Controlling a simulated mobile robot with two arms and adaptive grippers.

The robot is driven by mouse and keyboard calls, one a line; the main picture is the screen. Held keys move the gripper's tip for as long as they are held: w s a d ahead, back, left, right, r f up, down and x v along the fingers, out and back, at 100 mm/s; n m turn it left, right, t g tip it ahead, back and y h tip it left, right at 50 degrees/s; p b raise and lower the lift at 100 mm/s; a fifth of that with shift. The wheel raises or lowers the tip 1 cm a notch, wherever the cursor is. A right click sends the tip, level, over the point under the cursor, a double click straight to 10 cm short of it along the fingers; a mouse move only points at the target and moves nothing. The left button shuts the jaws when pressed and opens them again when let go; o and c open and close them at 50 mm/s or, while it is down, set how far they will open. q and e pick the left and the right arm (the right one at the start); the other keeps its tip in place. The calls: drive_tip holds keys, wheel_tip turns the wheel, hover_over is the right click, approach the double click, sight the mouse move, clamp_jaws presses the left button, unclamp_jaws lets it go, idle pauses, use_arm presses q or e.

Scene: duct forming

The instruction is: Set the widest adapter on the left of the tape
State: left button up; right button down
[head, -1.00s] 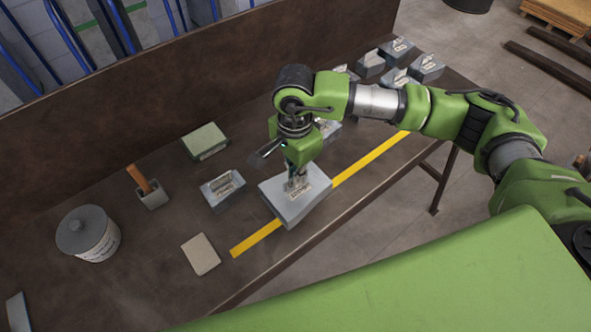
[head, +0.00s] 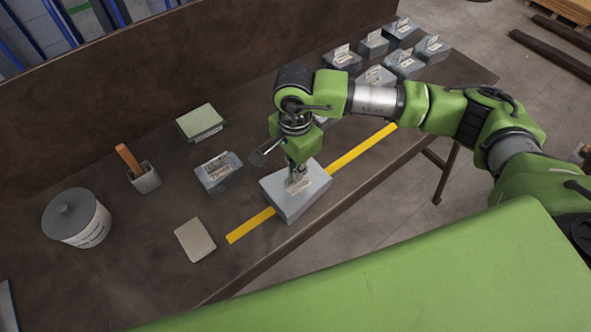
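The widest adapter in view (head: 292,203) is a grey block with a pale label on top. It lies across the line of the yellow tape (head: 360,150) and hides the middle of it. My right gripper (head: 296,179) points down onto the adapter's top, with its fingers closed around the upright tab there. I cannot tell whether the adapter touches the table or hangs just above it. A smaller grey adapter (head: 218,173) stands left of the tape. My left gripper is not in view.
Several other adapters (head: 404,64) stand at the table's far right end. A lidded tub (head: 76,220), a grey cup with an orange-brown bar (head: 144,178), a green-topped block (head: 202,122) and a beige pad (head: 195,240) are left of the tape. Bare table lies between them.

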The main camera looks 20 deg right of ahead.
drive_tip(key=c, duration=2.2)
unclamp_jaws()
wheel_tip(320, 180, up, 12)
